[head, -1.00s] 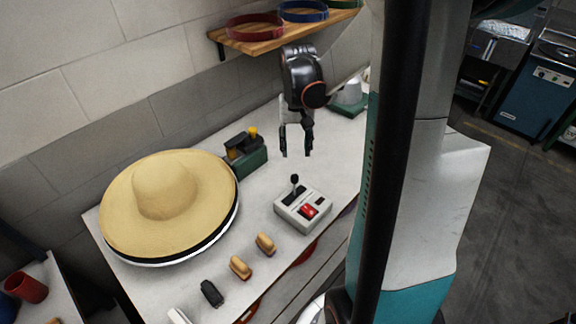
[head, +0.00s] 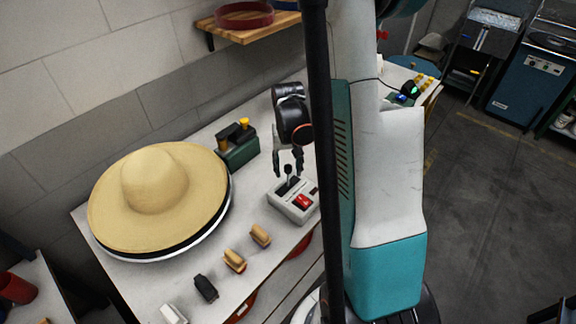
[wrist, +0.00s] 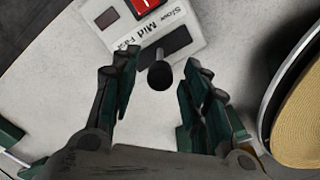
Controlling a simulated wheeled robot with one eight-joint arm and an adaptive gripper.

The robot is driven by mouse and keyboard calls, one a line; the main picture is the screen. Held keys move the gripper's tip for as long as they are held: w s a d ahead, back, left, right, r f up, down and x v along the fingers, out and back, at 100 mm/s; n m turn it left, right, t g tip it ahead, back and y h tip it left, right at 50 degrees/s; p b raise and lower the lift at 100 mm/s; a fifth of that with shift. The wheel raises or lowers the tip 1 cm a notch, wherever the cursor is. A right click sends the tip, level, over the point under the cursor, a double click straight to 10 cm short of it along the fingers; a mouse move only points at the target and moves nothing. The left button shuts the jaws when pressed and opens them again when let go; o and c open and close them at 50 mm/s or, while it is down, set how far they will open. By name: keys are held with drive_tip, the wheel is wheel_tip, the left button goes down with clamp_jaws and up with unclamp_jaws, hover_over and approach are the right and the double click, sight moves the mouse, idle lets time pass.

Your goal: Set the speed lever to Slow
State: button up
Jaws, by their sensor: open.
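The pale grey speed control box (head: 280,205) stands on the white table, with a red switch (head: 303,201) on top. Its black lever (head: 288,169) sticks up from a dark slot. In the wrist view, the box (wrist: 196,22) carries the labels Slow, Mid and Fast beside the slot. The round lever knob (wrist: 160,75) covers part of the slot; the lever appears around the middle, but its exact setting is hard to tell. My gripper (head: 288,172) is open above the box. In the wrist view, its fingers (wrist: 158,68) stand either side of the knob, with gaps.
A straw hat (head: 155,180) lies at the table's left. A green device with yellow knobs (head: 237,146) stands behind the box. Brush-like pieces (head: 235,259) and a dark block (head: 206,288) line the front edge. A wooden shelf (head: 240,33) hangs on the wall.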

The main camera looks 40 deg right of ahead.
clamp_jaws()
drive_tip(key=shift+a, duration=0.15)
drive_tip(key=shift+s+a+f+h+b, duration=0.15)
drive_tip(key=shift+a+f+h+b, duration=0.05)
drive_tip(key=shift+a+h+b, duration=0.55)
drive_tip(key=shift+s+a+f+h+b, duration=0.1)
drive_tip(key=shift+a+f+h+b, duration=0.05)
drive_tip(key=shift+a+h+b, duration=0.55)
drive_tip(key=shift+s+a+f+b, duration=0.1)
drive_tip(key=shift+a+f+b, duration=0.15)
drive_tip(key=shift+a+b, duration=0.35)
drive_tip(key=shift+s+a+f+b, duration=0.1)
drive_tip(key=shift+a+f+b, duration=0.2)
drive_tip(key=shift+a, duration=0.45)
drive_tip(key=shift+s+a, duration=0.1)
